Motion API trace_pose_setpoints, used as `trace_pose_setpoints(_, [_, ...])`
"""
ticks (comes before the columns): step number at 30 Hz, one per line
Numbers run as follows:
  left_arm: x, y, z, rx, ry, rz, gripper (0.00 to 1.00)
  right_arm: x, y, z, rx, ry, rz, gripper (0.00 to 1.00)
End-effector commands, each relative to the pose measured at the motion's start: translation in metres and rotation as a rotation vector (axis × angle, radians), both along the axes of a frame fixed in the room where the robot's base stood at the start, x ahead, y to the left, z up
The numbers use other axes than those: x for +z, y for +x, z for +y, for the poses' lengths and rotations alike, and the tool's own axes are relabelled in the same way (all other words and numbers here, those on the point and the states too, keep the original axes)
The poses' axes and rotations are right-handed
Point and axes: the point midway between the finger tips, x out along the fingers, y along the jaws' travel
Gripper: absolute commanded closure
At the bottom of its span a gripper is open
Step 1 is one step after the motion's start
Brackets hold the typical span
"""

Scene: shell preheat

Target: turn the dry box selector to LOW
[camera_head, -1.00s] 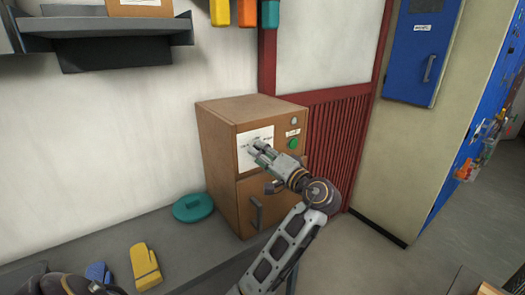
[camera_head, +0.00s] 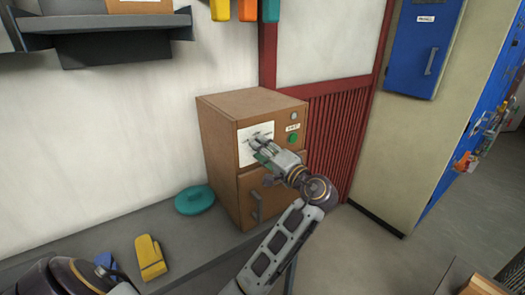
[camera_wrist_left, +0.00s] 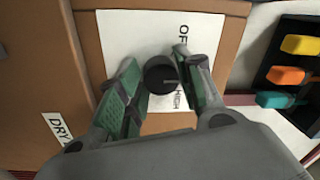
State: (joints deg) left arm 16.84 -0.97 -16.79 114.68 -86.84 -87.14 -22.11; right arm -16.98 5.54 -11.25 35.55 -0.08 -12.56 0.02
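The dry box (camera_head: 219,159) is a brown cabinet on the grey bench, with a white label panel (camera_head: 243,133) on its front. In the left wrist view the selector (camera_wrist_left: 161,74) is a round dark knob on that panel (camera_wrist_left: 120,32). Its light pointer mark points right, toward the HIGH lettering; OFF is printed above that. My left gripper (camera_head: 258,148) is at the panel. In the wrist view its two green-padded fingers (camera_wrist_left: 160,78) stand apart on either side of the knob. Contact with the knob cannot be made out. The LOW marking is not visible. My right gripper is not in view.
A green button (camera_head: 292,138) and a grey knob or lamp are right of the panel. The box door handle (camera_head: 256,209) is below. A shelf (camera_head: 110,22) hangs upper left.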

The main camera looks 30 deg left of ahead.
Motion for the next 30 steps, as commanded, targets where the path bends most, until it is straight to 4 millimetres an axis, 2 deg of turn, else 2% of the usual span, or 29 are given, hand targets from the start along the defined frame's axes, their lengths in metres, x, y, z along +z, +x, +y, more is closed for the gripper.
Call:
trace_pose_setpoints(1, [0.0, 0.0, 0.0, -0.001, 0.0, -0.001, 0.57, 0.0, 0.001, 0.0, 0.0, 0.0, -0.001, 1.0])
trace_pose_setpoints(4, [0.0, 0.0, 0.0, -0.001, 0.0, -0.001, 0.44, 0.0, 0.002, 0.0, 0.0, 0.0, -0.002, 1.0])
trace_pose_setpoints(5, [0.0, 0.0, 0.0, 0.0, 0.0, -0.001, 0.43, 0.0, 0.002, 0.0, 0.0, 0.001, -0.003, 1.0])
trace_pose_setpoints(19, [-0.001, -0.002, -0.006, 0.0, -0.001, 0.0, 0.43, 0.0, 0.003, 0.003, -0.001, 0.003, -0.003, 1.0])
trace_pose_setpoints(30, [-0.003, -0.016, -0.043, -0.001, -0.002, 0.001, 0.43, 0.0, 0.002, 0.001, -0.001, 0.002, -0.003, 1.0])
